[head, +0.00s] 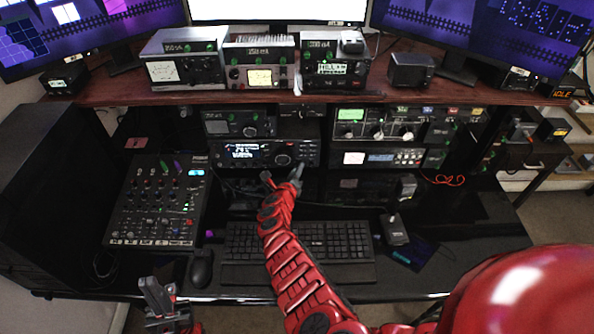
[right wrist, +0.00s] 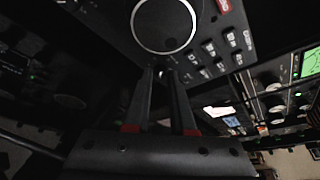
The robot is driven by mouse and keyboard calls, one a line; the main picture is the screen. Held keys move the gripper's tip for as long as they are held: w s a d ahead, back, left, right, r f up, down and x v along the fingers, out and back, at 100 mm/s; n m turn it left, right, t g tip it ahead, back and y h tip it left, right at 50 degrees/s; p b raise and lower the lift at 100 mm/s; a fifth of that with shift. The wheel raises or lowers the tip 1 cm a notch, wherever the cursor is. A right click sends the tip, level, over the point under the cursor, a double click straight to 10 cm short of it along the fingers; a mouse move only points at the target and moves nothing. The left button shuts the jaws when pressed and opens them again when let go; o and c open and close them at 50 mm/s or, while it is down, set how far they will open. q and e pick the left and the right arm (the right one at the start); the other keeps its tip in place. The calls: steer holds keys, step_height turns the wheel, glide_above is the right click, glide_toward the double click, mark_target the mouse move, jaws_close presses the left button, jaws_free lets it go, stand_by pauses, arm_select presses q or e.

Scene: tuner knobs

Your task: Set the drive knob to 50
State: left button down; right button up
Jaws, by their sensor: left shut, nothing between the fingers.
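No label reading "drive" is legible, so I cannot tell which knob it is. A black radio (head: 230,162) with a lit display has a large round dial (head: 283,160), which also shows with a silver rim in the right wrist view (right wrist: 163,25). To its right, a panel with a green-lit meter (head: 350,114) carries several knobs, one of them a pale-marked knob (head: 377,134). My right gripper (head: 281,177) is open and empty, just below and in front of the dial, apart from it. My left gripper (head: 157,296) is shut and empty, low at the left near the desk's front edge.
A mixer (head: 152,205) lies at the left, with a mouse (head: 201,270) and keyboard (head: 340,245) on the desk. A desk microphone (head: 394,229) stands right of the keyboard. Several radios sit on the wooden shelf (head: 210,98) above. Red cable (head: 447,180) hangs at right.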

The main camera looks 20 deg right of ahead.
jaws_close()
